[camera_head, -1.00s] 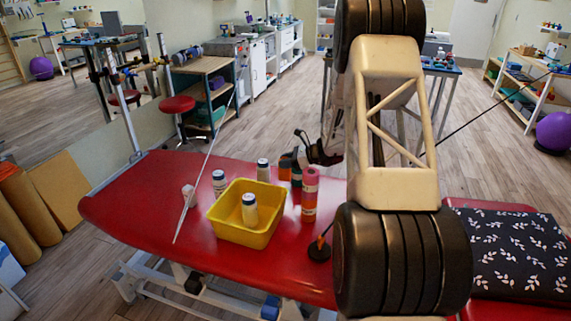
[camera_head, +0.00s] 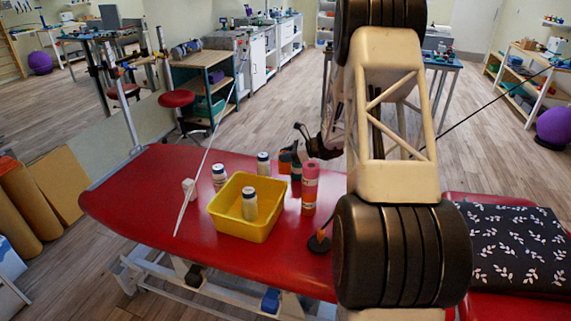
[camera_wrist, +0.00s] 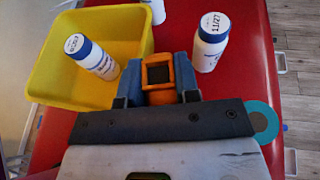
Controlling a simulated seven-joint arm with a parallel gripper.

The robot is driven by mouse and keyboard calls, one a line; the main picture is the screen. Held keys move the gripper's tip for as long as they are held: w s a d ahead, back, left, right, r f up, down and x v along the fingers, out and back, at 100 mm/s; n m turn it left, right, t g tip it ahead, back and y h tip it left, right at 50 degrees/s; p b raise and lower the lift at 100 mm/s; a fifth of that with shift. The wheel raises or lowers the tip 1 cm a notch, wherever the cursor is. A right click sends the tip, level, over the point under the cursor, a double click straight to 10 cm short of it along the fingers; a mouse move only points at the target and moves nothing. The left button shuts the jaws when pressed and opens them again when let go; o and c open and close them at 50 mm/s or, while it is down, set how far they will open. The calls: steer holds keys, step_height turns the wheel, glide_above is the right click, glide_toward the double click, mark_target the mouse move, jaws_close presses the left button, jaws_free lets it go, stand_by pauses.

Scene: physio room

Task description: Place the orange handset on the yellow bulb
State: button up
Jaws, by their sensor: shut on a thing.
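The orange handset (camera_wrist: 160,75), an orange frame around a dark face, sits between the blue-grey jaws of my gripper (camera_wrist: 158,88) in the wrist view. The jaws are shut on it. In the head view, the small orange handset (camera_head: 285,163) shows just behind the right of the yellow tray; my gripper is partly hidden there by my own arm and the pink roller. Whether the handset touches the table I cannot tell. I cannot make out a yellow bulb in either view.
The yellow tray (camera_head: 213,212) on the red couch (camera_head: 140,190) holds a white bottle (camera_head: 250,205). Two more bottles (camera_head: 219,177) (camera_head: 263,163) stand behind it. A patterned cushion (camera_head: 515,250) lies right.

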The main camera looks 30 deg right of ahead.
steer(key=shift+r, duration=0.15)
step_height(320, 180, up, 18)
steer(key=s+d+m+t+h, duration=0.2)
steer(key=s+d, duration=0.1)
steer(key=s, duration=3.6)
step_height(320, 180, down, 11)
steer(key=shift+a, duration=0.25)
steer(key=w+d+f, duration=0.1)
steer(key=w+d, duration=0.7)
steer(key=w, duration=0.4)
steer(key=shift+w+d+f, duration=0.25)
steer(key=shift+w+f, duration=0.05)
